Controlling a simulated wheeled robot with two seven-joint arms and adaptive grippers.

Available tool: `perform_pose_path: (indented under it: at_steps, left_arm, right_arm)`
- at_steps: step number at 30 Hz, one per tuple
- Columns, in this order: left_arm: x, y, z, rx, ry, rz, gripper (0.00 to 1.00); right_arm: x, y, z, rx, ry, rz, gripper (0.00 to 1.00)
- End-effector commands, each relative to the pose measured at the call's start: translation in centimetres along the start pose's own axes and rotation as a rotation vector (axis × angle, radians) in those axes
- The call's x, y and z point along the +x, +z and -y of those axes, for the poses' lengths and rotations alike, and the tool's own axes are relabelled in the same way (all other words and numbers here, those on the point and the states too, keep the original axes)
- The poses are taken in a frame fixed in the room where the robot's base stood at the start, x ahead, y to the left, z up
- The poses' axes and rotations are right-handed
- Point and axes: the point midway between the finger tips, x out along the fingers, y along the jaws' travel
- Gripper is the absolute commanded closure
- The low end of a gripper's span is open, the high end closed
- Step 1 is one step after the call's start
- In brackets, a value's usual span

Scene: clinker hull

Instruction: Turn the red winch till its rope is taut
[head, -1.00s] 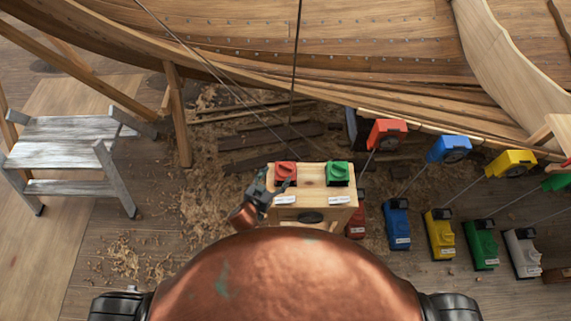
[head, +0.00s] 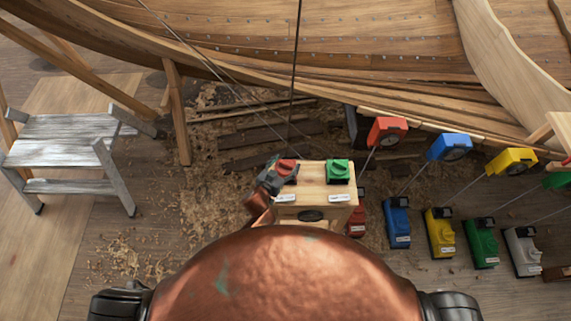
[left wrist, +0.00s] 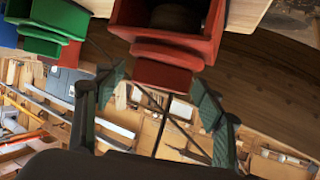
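The red winch (head: 288,167) sits at the left on top of a small wooden stand (head: 313,186). My left gripper (head: 272,177) is at its left side, close against it. In the left wrist view the red winch (left wrist: 166,50) fills the top middle. There my left gripper (left wrist: 159,90) has its two fingers wide apart, with the winch's red lower block between and just ahead of the tips. I cannot tell whether they touch it. Thin ropes (head: 210,68) run up past the hull; I cannot tell which is the red winch's or how taut it is. My right gripper is out of view.
A green winch (head: 338,171) stands beside the red one on the stand. Several coloured units (head: 441,235) line the floor to the right, with coloured gauge boxes (head: 387,133) above. A step stool (head: 70,150) stands at the left. The wooden hull (head: 330,45) spans the back.

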Motion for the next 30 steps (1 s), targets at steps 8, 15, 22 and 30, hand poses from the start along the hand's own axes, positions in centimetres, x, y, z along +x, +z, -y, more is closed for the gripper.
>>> perform_pose_path:
  at_steps: [8,15,22,30]
  left_arm:
    - [0.0,0.0,0.0,0.0,0.0,0.0,0.57]
    - [0.0,0.0,0.0,0.0,0.0,0.0,0.73]
    - [-0.1,0.0,0.0,0.003,0.004,0.001,0.79]
    - [-0.1,-0.2,0.2,0.04,0.082,0.002,0.79]
  right_arm:
    - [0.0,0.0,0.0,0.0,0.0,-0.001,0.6]
    - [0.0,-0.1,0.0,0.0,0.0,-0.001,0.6]
    - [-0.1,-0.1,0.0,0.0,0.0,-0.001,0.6]
    - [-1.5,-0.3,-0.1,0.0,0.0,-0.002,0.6]
